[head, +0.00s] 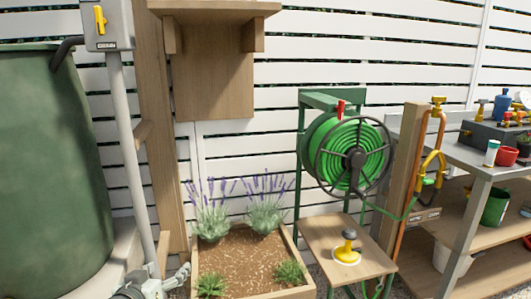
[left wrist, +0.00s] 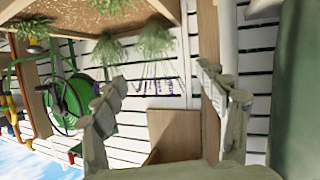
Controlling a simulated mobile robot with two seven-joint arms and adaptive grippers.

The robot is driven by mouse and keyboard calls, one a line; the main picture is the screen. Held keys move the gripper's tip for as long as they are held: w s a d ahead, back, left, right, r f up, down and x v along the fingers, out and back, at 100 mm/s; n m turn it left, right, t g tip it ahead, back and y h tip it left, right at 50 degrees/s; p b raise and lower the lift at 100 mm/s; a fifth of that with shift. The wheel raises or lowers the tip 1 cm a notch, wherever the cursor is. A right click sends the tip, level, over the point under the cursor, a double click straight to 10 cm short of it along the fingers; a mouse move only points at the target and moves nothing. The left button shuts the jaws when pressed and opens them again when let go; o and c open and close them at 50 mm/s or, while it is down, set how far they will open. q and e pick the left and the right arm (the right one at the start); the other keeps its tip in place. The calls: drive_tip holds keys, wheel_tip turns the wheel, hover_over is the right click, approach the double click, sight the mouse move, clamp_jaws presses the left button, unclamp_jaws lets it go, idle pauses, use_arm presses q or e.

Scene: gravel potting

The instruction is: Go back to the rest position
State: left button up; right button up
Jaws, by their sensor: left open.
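My left gripper (head: 182,272) shows at the bottom of the head view, just left of the wooden planter box (head: 190,287). It is low, in front of the wooden post and right of the grey pipe. In the left wrist view its two fingers (left wrist: 168,100) stand wide apart with nothing between them, so it is open and empty. That view is turned roughly upside down, with the planter box (left wrist: 178,10) at the top. My right gripper is in neither view.
A large green barrel (head: 50,170) stands at left beside the grey pipe (head: 128,150). Lavender (head: 265,210) grows in the planter. A green hose reel (head: 350,155) and a small side table (head: 318,250) stand right of it. A workbench (head: 460,155) with pots is far right.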

use_arm(q)
drive_tip(key=s+a+f+m+g+y, duration=0.1)
drive_tip(key=s+f+g, duration=0.4)
drive_tip(key=s+f, duration=0.6)
drive_tip(key=s+a+f+g+y, duration=0.1)
drive_tip(key=s+f+g, duration=0.4)
drive_tip(key=s+f, duration=0.7)
drive_tip(key=s, duration=0.7)
drive_tip(key=shift+s+a+m+g+y, duration=0.3)
drive_tip(key=shift+s+a+m+g, duration=0.05)
drive_tip(key=shift+s+m+g, duration=0.05)
